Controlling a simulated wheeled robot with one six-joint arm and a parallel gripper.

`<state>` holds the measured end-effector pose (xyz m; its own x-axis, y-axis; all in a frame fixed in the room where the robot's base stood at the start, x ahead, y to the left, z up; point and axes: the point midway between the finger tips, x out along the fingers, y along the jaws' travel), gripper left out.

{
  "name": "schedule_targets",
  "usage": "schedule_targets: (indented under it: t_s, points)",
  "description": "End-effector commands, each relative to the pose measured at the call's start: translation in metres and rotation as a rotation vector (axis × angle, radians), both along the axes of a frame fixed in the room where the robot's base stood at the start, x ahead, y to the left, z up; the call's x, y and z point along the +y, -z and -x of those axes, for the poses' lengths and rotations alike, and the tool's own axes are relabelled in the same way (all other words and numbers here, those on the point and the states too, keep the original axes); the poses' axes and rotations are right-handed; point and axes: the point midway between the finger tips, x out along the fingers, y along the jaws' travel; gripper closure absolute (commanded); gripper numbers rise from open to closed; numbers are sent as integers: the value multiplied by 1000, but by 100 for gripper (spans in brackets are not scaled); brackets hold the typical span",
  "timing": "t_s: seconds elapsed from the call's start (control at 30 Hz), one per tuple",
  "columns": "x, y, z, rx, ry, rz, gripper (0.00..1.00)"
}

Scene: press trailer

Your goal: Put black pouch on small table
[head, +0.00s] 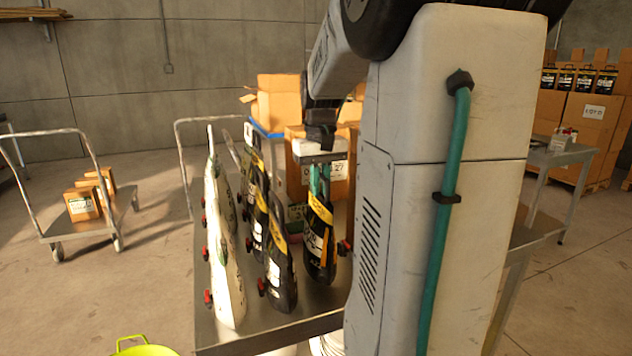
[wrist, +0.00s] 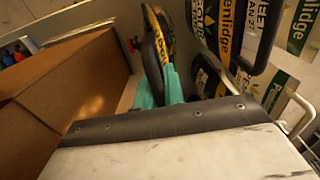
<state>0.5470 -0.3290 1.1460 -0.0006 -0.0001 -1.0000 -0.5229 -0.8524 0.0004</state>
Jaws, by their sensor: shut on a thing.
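A black pouch (head: 320,245) with a yellow band and white label hangs upright below my gripper (head: 320,182). The teal fingers are shut on its top. In the wrist view the black pouch (wrist: 154,52) shows between the teal fingers of my gripper (wrist: 160,88). It is over the right part of a metal table (head: 310,325); I cannot tell whether its bottom touches the top. A small metal table (head: 562,157) with small items on it stands at the right, partly hidden by my arm.
More black pouches (head: 280,270) and white pouches (head: 226,265) stand close on the left, with red knobs beside them. Cardboard boxes (head: 280,103) stand behind; one brown box (wrist: 75,90) is close beside the gripper. A cart (head: 75,228) stands at left on open floor.

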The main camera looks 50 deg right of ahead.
Motion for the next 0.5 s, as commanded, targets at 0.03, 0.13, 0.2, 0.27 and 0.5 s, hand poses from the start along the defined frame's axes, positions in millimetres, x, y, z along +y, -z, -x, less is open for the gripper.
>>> schedule_targets:
  t_s: [0.03,0.13,0.2,0.27,0.5]
  points:
    - [0,5,0,-1,0,1,100]
    - [0,17,0,-1,0,1,100]
    - [0,22,0,-2,0,2,100]
    - [0,23,0,-3,0,3,100]
    - [0,24,0,-3,0,3,100]
